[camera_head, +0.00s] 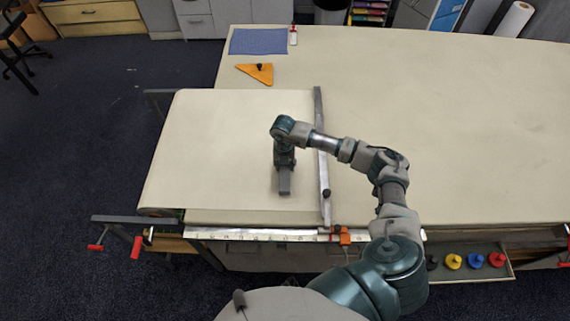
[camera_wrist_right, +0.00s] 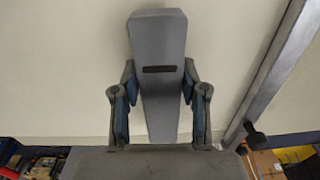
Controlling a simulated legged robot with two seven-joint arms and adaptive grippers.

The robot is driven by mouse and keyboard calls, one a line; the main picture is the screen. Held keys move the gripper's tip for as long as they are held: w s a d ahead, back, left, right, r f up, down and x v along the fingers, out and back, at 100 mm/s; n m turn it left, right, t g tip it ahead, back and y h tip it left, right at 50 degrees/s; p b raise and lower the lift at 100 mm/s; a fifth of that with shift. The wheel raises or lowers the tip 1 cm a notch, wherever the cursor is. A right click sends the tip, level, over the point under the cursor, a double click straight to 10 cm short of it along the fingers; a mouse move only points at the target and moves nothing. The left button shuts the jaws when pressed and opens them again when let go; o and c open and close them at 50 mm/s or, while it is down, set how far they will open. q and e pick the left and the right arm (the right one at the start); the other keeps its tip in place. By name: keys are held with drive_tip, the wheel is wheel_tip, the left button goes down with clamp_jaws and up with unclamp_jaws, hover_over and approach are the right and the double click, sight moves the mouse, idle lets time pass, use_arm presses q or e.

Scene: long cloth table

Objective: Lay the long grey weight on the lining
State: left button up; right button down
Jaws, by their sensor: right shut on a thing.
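The long grey weight (camera_head: 285,183) is a slim bar in my right gripper (camera_head: 285,160), over the cream lining (camera_head: 205,145). In the right wrist view the weight (camera_wrist_right: 160,105) points away from me, with a dark slot across its face. The blue-padded fingers of the right gripper (camera_wrist_right: 160,75) sit on both sides of it. The gripper is shut on it. I cannot tell whether the weight touches the cloth. My left gripper is out of view.
A long metal straightedge (camera_head: 320,120) with a black knob lies along the lining's right edge. An orange triangle (camera_head: 258,73) and a blue cloth (camera_head: 258,41) lie farther back. Clamps (camera_head: 115,232) stick out at the left. The table's right side (camera_head: 450,130) is clear.

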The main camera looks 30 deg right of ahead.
drive_tip(key=shift+w+d+f, duration=0.1)
drive_tip(key=shift+w+d, duration=0.05)
drive_tip(key=shift+d, duration=0.3)
drive_tip(key=shift+d+f+b, duration=0.3)
drive_tip(key=shift+d+f, duration=0.15)
drive_tip(key=shift+f, duration=0.05)
drive_tip(key=shift+a+f, duration=0.1)
drive_tip(key=shift+a, duration=0.4)
drive_tip(key=c, duration=0.8)
unclamp_jaws()
drive_tip(key=shift+a, duration=0.15)
drive_tip(key=shift+c, duration=0.2)
drive_tip(key=shift+o, duration=1.1)
drive_tip(key=shift+a, duration=0.1)
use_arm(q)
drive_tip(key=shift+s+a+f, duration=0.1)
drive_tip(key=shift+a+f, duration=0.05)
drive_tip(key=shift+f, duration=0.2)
